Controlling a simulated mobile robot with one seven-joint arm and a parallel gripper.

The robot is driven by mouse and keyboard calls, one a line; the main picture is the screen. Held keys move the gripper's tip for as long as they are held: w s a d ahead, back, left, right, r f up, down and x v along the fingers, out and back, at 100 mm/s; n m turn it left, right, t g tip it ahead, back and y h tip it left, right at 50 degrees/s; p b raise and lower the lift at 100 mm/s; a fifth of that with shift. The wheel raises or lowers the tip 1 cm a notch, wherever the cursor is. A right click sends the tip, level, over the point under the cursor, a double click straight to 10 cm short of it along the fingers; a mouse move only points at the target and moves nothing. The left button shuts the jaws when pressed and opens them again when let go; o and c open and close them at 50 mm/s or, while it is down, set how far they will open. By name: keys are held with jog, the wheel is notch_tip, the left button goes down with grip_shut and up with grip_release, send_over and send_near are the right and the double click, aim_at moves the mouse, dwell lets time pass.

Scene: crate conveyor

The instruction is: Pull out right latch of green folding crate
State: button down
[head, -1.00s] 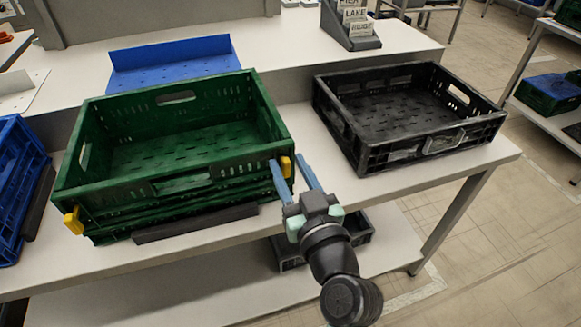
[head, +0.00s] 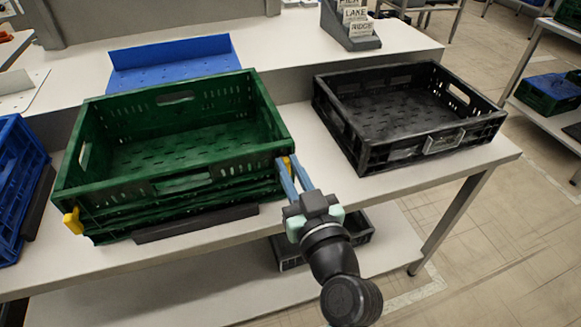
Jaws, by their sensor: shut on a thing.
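The green folding crate (head: 225,164) stands on the table at the left, its walls upright and its inside empty. Its left yellow latch (head: 73,220) sticks out at the front left corner. The right yellow latch (head: 291,160) is at the front right corner and is mostly hidden by my gripper's fingers. My gripper (head: 290,164) reaches up from the front, and its two blue fingers are closed together on the right latch.
A black crate (head: 350,155) stands to the right on the same table (head: 482,160). A blue crate (head: 18,185) is at the left edge. A dark bar (head: 195,223) lies along the green crate's front. A blue folded panel (head: 172,62) is behind it.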

dwell(0.6)
jog(key=shift+s+d+f+b, duration=0.2)
jog(key=shift+s+b, duration=0.2)
jog(key=shift+b, duration=0.15)
jog(key=shift+s+d+r, duration=0.1)
jog(key=shift+s+r, duration=0.1)
jog(key=shift+s, duration=0.25)
jog(key=c, duration=0.8)
grip_release()
jog(key=shift+w, duration=0.1)
jog(key=shift+c, duration=0.2)
jog(key=b+v, duration=0.2)
jog(key=v, duration=1.1)
